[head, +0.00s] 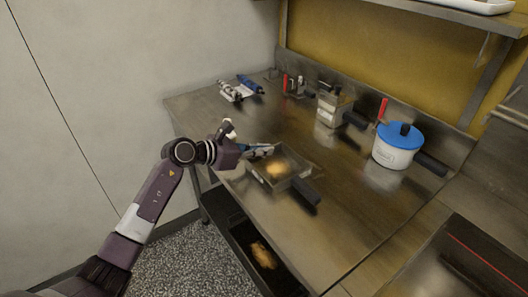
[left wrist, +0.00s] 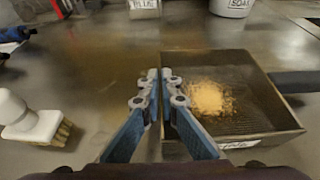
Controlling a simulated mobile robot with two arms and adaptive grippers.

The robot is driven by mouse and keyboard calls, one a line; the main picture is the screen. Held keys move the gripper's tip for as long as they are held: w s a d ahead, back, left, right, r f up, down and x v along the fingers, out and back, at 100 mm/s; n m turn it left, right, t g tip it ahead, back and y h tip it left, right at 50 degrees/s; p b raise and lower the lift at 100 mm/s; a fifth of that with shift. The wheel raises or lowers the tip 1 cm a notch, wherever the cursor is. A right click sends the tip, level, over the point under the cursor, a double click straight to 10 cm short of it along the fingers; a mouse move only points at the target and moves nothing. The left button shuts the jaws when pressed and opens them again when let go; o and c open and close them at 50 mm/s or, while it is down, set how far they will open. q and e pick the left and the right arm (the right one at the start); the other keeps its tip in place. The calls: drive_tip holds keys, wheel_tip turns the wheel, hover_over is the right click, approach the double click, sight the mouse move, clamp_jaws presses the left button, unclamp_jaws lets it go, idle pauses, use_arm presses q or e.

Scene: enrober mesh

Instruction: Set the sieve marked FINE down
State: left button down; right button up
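The sieve (head: 291,182) is a square metal pan with a dark handle and a heap of golden crumbs inside, over the near left part of the steel table. It also shows in the left wrist view (left wrist: 262,122). A white label on its near wall is too cut off to read. My left gripper (head: 268,149) is at the sieve's left wall. In the left wrist view its fingertips (left wrist: 162,78) are closed together on that wall's rim. Whether the sieve's underside touches the table, I cannot tell. My right gripper is out of view.
A white brush (left wrist: 32,122) lies left of the sieve. A blue-lidded white pot (head: 396,154), a metal box with a dark handle (head: 332,109) and a blue tool (head: 250,84) stand farther back. The table's front middle (head: 335,225) is clear. A dark lower shelf (head: 238,238) holds golden material.

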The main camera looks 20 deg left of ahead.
use_arm(q)
drive_tip(key=c, duration=2.7)
unclamp_jaws()
drive_tip(key=shift+f, duration=0.2)
drive_tip(key=o, duration=0.5)
drive_tip(key=shift+o, duration=0.2)
drive_tip(key=shift+r, duration=0.1)
drive_tip(key=shift+r, duration=0.15)
drive_tip(key=shift+s+a+r, duration=0.15)
drive_tip(key=shift+s+a, duration=0.05)
drive_tip(key=shift+a, duration=0.05)
drive_tip(key=p+v, duration=0.2)
drive_tip(key=v, duration=0.8)
drive_tip(key=shift+s+a+r, duration=0.2)
drive_tip(key=shift+s+a, duration=0.15)
drive_tip(key=shift+s, duration=0.2)
